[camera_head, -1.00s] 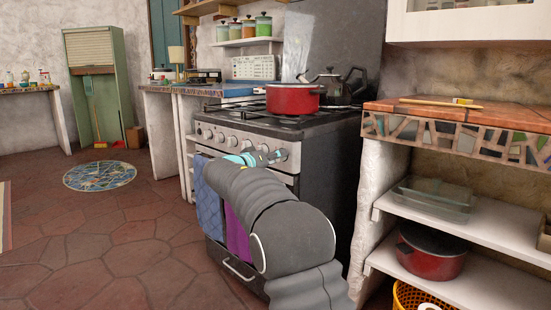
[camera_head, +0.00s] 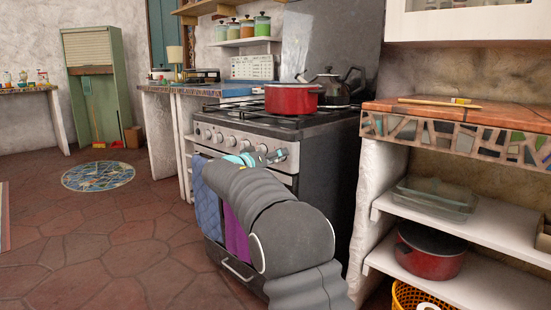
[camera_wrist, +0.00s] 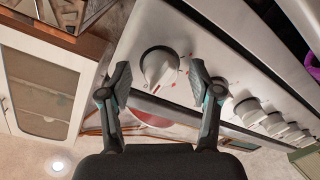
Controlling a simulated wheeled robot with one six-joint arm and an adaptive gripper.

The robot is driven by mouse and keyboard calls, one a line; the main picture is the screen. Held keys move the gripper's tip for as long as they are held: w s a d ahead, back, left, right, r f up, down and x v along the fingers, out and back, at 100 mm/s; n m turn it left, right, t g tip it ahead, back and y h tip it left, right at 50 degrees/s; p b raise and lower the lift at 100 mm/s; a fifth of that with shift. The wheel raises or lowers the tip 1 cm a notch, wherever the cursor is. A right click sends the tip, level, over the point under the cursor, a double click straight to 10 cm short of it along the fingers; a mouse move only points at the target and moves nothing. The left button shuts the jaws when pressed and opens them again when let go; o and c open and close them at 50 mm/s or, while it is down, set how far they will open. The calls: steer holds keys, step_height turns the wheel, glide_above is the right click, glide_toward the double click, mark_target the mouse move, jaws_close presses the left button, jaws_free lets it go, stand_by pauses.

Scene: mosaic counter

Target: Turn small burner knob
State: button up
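A round white knob (camera_wrist: 158,66) sits at the end of the stove's knob row in the wrist view, with red marks on the panel around it. My gripper (camera_wrist: 160,80) is open, with one finger on each side of this knob and a visible gap on both sides. In the head view my gripper (camera_head: 262,157) is at the right end of the stove's front panel (camera_head: 228,135), close to the rightmost knob (camera_head: 280,154). My arm hides part of the panel and oven door there. I cannot tell from the markings which burner the knob serves.
Several other knobs (camera_wrist: 248,110) run off to the right in the wrist view. A red pot (camera_head: 291,99) and a dark kettle (camera_head: 332,86) stand on the stove. Blue and purple towels (camera_head: 208,199) hang at the oven front. A mosaic counter (camera_head: 462,135) stands to the right.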

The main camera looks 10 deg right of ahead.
steer(key=v, duration=1.2)
